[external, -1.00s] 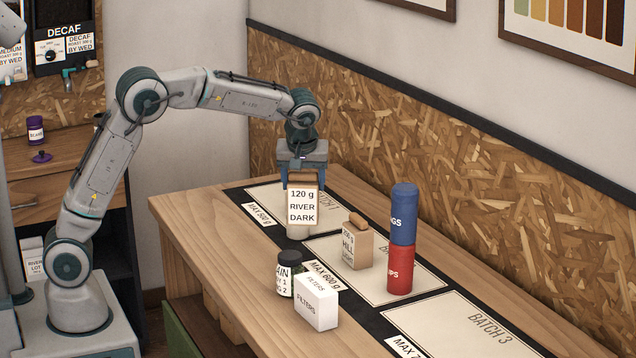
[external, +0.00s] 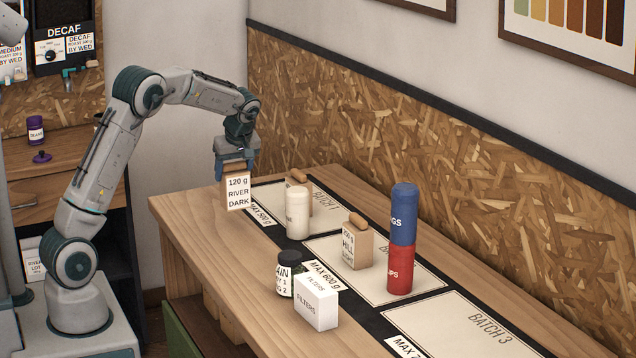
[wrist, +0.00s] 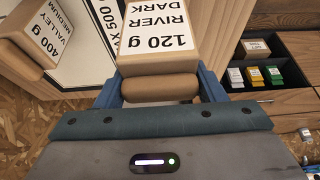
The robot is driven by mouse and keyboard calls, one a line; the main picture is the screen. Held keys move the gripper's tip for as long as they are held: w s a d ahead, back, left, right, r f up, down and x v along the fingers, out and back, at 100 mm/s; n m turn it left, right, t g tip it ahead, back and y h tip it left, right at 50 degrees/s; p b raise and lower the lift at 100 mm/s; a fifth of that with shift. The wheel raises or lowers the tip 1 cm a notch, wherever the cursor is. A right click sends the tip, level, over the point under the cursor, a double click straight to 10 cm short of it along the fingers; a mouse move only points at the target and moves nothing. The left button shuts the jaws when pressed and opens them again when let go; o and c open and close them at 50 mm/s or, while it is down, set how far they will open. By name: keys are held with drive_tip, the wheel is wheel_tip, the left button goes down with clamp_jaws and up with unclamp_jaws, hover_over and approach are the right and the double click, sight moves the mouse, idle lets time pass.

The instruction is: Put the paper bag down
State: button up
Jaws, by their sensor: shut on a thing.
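My gripper (external: 236,172) is shut on the rolled top of a tan paper bag (external: 238,194) labelled "120 g RIVER DARK". The bag hangs upright over the far left end of the wooden bench, left of the BATCH 1 panel (external: 268,193); I cannot tell how large the gap under it is. In the wrist view the bag (wrist: 155,38) fills the top middle, with its roll (wrist: 160,90) between the fingers. Another paper bag, marked "400 g VALLEY MEDIUM" (wrist: 45,35), stands on BATCH 1, partly behind a cream cylinder (external: 297,213) in the external view.
A "HILL" bag (external: 357,248) stands on BATCH 2, beside a blue can (external: 403,213) stacked on a red can (external: 399,270). A dark jar (external: 287,268) and a white FILTERS box (external: 316,302) stand near the front edge. BATCH 3 (external: 480,325) looks bare.

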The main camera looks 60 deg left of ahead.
drive_tip(key=p+x, duration=0.1)
drive_tip(key=x, duration=0.5)
drive_tip(key=shift+a, duration=0.15)
drive_tip(key=shift+f, duration=0.15)
drive_tip(key=o, duration=1)
drive_tip(key=shift+o, duration=0.2)
